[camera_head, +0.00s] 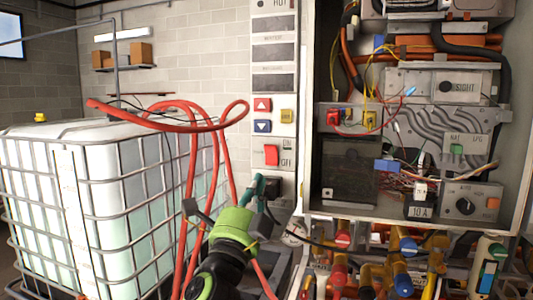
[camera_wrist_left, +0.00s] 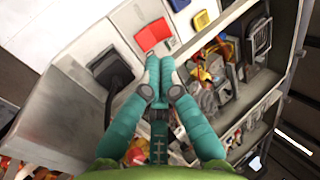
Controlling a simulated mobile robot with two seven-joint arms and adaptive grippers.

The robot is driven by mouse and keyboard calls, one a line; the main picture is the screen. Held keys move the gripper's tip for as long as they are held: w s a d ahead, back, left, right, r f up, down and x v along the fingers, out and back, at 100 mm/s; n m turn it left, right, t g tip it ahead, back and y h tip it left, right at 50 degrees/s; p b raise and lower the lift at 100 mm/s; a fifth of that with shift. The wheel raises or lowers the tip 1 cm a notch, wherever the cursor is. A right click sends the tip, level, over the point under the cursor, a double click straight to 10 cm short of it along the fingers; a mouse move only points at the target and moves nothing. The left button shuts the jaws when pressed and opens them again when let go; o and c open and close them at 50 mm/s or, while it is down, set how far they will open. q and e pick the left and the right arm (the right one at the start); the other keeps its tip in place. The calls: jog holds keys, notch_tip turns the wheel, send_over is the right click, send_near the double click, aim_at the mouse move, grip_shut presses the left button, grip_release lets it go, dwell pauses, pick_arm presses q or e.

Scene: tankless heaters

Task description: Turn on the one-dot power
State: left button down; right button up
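A red rocker switch (camera_head: 271,154) is on the light control panel left of the open cabinet, beside an OFF label. It also shows in the left wrist view (camera_wrist_left: 153,34), just beyond my fingertips. No dot marks are readable on it. My left gripper (camera_head: 257,185) has a green body and teal fingers and is below the switch in the head view. In the wrist view its fingertips (camera_wrist_left: 160,58) are together with nothing visible between them, near the switch's lower edge. I cannot tell whether they touch it. My right gripper is not in view.
Red up and blue down buttons (camera_head: 262,115) and a yellow button (camera_head: 287,116) are above the switch. A black socket (camera_head: 272,187) is below it. The open cabinet (camera_head: 410,120) with wires is right. A caged tank (camera_head: 90,210) and red hoses (camera_head: 190,150) are left.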

aim_at(270, 150)
pick_arm(q)
jog(key=p+x, duration=0.2)
jog(key=x, duration=0.4)
jog(key=shift+w+d, duration=0.1)
jog(key=shift+w, duration=0.05)
jog(key=shift+w+d+r, duration=0.15)
jog(key=shift+w+r, duration=0.2)
jog(key=shift+w, duration=0.2)
jog(key=shift+w+r, duration=0.15)
jog(key=shift+r, duration=0.25)
